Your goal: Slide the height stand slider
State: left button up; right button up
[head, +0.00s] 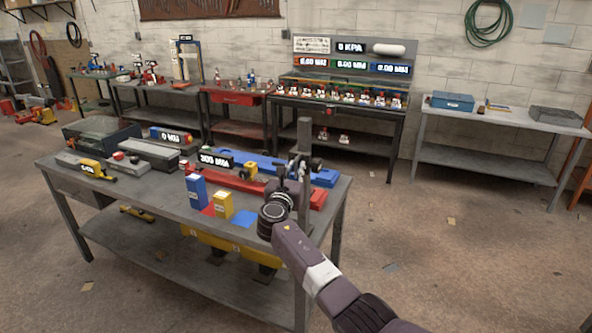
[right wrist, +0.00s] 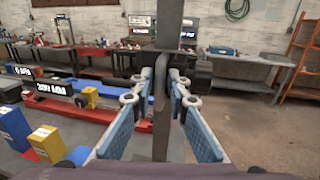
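The height stand (head: 304,133) is a dark upright post at the right end of the grey bench. It also shows in the right wrist view (right wrist: 168,30). A dark slider block (right wrist: 201,74) sits on the post, partly hidden by my fingers; in the head view it shows as a dark piece with a knob (head: 315,163). My right gripper (head: 294,176) is at the post, at about slider height. In the right wrist view its blue-padded fingers (right wrist: 162,92) are apart on either side of the post, with gaps visible. Contact at the tips cannot be told. My left gripper is not in view.
The bench (head: 150,196) also holds a blue box (head: 196,192), a yellow box (head: 223,205), a red bar (head: 232,181) and a "300 MM" display (head: 215,160). Other benches line the wall.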

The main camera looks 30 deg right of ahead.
jog(key=shift+a+f, duration=0.1)
jog(key=shift+s+a+f, duration=0.1)
jog(key=shift+s+a, duration=0.3)
jog(key=shift+s, duration=0.1)
jog(key=v, duration=1)
jog(key=shift+s+a, duration=0.2)
jog(key=shift+s, duration=0.05)
